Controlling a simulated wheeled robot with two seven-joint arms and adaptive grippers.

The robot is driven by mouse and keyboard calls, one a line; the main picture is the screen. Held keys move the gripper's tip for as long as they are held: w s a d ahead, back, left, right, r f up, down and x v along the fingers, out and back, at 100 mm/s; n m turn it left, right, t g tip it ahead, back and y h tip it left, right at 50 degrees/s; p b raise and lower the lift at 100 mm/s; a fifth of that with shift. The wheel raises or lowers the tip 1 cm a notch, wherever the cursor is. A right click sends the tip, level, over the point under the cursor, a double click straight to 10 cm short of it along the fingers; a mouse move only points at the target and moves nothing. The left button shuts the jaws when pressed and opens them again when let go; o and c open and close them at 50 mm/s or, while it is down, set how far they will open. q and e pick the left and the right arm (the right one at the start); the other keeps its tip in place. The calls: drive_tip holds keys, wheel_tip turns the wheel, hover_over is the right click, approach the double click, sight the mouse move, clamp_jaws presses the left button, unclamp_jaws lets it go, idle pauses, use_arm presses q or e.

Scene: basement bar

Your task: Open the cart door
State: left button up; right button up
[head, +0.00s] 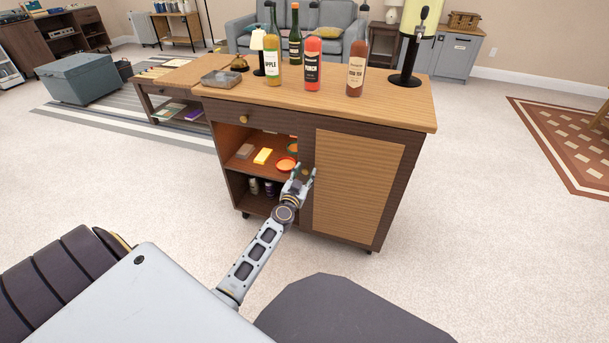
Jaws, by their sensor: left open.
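The wooden cart (423,122) stands in front of me in the head view, with its front facing me. Its door (358,185), a light woven panel in a dark frame, covers the right part of the front and looks shut. My left gripper (304,172) is at the door's left edge, at about mid height, with its fingers apart and pointing up in the picture. I see nothing held in it. A small round knob-like shape shows between the fingers, but I cannot tell whether they touch it. My right gripper is not in view.
Bottles (312,64), a tap tower (411,45), a bell (239,63) and a tray (221,78) stand on the cart top. The cart's left side has a drawer with a knob (243,119) and open shelves holding small items.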

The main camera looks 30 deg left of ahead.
use_arm(q)
drive_tip(key=shift+w, duration=0.15)
clamp_jaws()
idle(0.4)
